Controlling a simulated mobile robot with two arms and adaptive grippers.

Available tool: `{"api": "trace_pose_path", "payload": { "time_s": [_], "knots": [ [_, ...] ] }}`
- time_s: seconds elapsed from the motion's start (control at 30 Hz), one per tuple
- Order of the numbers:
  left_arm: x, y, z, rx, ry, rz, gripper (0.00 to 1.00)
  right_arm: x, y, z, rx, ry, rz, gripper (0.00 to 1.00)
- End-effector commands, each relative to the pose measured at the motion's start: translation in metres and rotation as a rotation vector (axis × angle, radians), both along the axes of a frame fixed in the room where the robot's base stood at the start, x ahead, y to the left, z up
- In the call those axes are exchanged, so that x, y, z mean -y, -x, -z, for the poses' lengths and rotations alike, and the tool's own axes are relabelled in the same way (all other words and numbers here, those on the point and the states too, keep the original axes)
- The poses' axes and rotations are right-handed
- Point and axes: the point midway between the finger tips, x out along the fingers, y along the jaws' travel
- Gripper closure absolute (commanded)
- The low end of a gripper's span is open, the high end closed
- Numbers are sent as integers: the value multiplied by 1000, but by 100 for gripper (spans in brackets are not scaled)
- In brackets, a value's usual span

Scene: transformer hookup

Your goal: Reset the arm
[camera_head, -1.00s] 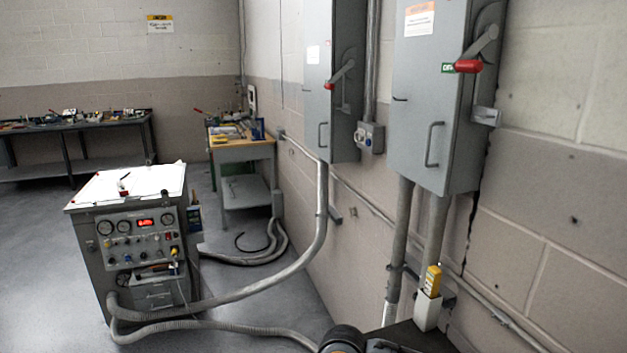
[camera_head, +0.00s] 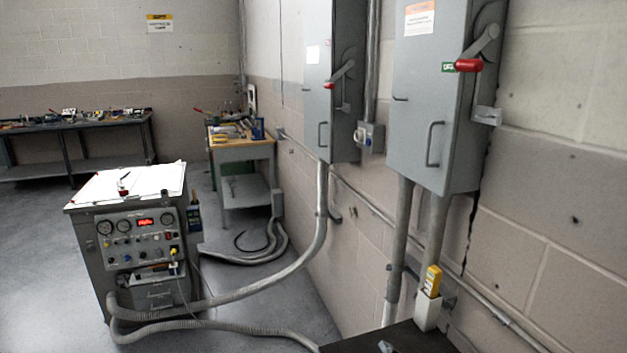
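Neither of my grippers can be made out in the head view. A small grey shape (camera_head: 386,346) shows at the bottom edge over a dark flat surface (camera_head: 405,340); I cannot tell what it is. Two grey electrical cabinets hang on the right wall, a nearer one (camera_head: 412,120) and a farther one (camera_head: 343,100). Each has a red-handled lever on its side, the nearer lever (camera_head: 468,66) and the farther lever (camera_head: 330,86).
A grey test console (camera_head: 140,245) with a lit red display stands on the floor at left, with thick hoses (camera_head: 240,292) running from it. A yellow meter (camera_head: 432,281) sits in a white holder (camera_head: 427,312). Workbenches (camera_head: 240,152) stand behind. The left floor is open.

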Motion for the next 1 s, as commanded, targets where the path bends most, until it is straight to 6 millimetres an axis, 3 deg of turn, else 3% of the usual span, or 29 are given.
{"api": "trace_pose_path", "payload": {
  "time_s": [0.03,0.1,0.2,0.4,0.63,0.73,1.0],
  "knots": [
    [0,0,0,0,0,0,60,20,16,32,-147,-84,70,42],
    [0,0,0,0,0,0,60,41,42,71,-332,-191,165,42],
    [0,0,0,0,0,0,60,63,82,113,-549,-309,285,42],
    [0,0,0,-1,0,0,60,86,157,162,-857,-456,477,42],
    [0,1,0,-2,0,0,60,99,236,187,-1124,-556,663,42],
    [0,1,0,-2,0,0,60,97,222,216,-1123,-546,655,42],
    [-1,2,0,-4,-1,0,60,94,213,300,-1154,-530,662,42]
  ]
}}
